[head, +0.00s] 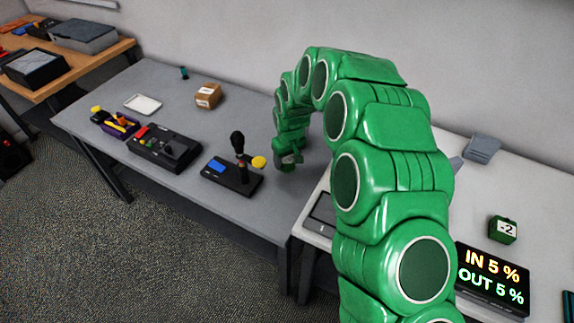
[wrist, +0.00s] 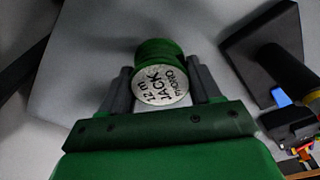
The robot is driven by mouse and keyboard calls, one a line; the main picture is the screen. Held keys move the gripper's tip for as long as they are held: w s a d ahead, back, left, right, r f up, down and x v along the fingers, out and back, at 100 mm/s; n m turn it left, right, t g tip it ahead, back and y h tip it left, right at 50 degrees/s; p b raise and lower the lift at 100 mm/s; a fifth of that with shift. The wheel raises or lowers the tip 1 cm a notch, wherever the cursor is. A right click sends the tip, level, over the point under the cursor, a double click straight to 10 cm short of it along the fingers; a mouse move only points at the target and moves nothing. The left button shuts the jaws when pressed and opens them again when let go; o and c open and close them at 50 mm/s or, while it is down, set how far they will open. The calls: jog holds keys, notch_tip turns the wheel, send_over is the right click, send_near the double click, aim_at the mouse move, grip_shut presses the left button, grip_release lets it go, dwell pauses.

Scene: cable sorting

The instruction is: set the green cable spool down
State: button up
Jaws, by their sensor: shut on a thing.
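The green cable spool (wrist: 158,55) has a pale end label reading "12 m JACK PHONO" and sits between my two grey fingers in the wrist view. My gripper (wrist: 160,82) is shut on it, one finger on each side. In the head view my gripper (head: 287,161) hangs low over the right end of the grey table (head: 225,115), right of the black device with the blue screen. The spool is hard to tell from my green gripper there. I cannot tell whether the spool touches the table.
Further left are a black mixer (head: 164,148), a purple tray (head: 108,126), a white tray (head: 142,104) and a cardboard box (head: 208,95). The table behind my gripper looks clear.

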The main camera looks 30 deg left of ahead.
aim_at(287, 165)
jog(key=shift+w+a+f, duration=0.1)
jog(key=shift+f, duration=1.65)
jog(key=o, duration=1.2)
jog(key=shift+f, duration=0.1)
